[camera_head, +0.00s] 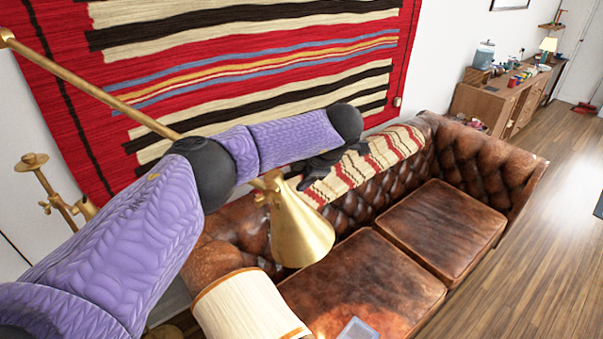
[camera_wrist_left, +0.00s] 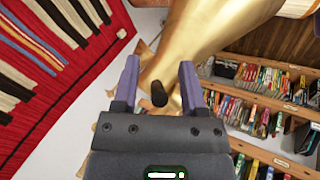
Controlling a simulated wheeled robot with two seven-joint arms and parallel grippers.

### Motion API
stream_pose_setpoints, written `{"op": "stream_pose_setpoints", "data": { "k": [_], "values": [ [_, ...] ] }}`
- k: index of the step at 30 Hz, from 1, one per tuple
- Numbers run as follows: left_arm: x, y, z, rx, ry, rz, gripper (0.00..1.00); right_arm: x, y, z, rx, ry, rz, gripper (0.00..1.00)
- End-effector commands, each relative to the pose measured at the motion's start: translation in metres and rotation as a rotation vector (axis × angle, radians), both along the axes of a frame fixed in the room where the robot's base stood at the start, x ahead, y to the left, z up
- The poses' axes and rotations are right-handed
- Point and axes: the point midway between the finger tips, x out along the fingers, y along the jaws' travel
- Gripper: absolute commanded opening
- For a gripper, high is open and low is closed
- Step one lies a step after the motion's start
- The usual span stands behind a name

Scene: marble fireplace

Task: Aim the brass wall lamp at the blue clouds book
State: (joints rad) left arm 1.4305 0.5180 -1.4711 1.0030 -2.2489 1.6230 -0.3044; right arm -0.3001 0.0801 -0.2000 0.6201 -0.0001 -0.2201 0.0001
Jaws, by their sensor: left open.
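The brass wall lamp (camera_head: 300,228) has a cone shade hanging open end down over the sofa, on a long brass arm (camera_head: 95,88) from the upper left. My left gripper (camera_head: 292,176) is beside the top of the shade, partly hidden by it. In the left wrist view its two fingers (camera_wrist_left: 159,88) are apart, with the brass lamp (camera_wrist_left: 205,45) and a small dark knob between or just beyond them. Contact cannot be told. A pale blue flat object (camera_head: 357,329) lies on the sofa at the bottom edge, cut off; I cannot tell whether it is the clouds book. My right gripper is not in view.
A brown leather sofa (camera_head: 440,222) with a striped throw (camera_head: 378,160) stands below the lamp. A cream lampshade (camera_head: 248,308) is close in front. A striped red rug (camera_head: 260,60) hangs behind. Full bookshelves (camera_wrist_left: 262,98) show in the wrist view. Open floor lies right.

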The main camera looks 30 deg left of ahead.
Motion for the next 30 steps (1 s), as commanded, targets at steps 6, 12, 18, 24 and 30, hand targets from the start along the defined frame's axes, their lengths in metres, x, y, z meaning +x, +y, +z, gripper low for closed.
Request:
{"op": "stream_pose_setpoints", "data": {
  "k": [6, 12, 18, 24, 30],
  "values": [
    [-0.007, -0.024, 0.037, -0.001, -0.006, -0.004, 0.54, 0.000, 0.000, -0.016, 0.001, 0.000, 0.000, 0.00],
    [-0.014, -0.045, 0.073, -0.001, -0.003, -0.002, 0.54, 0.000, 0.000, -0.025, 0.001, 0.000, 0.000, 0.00],
    [-0.016, -0.050, 0.082, 0.000, -0.001, -0.002, 0.54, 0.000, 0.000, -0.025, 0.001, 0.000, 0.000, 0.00],
    [-0.016, -0.050, 0.082, 0.000, 0.000, -0.001, 0.54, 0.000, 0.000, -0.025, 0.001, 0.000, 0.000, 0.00],
    [-0.014, -0.062, 0.070, -0.049, 0.005, -0.045, 0.54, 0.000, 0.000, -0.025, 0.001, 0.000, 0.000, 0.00]
  ]
}}
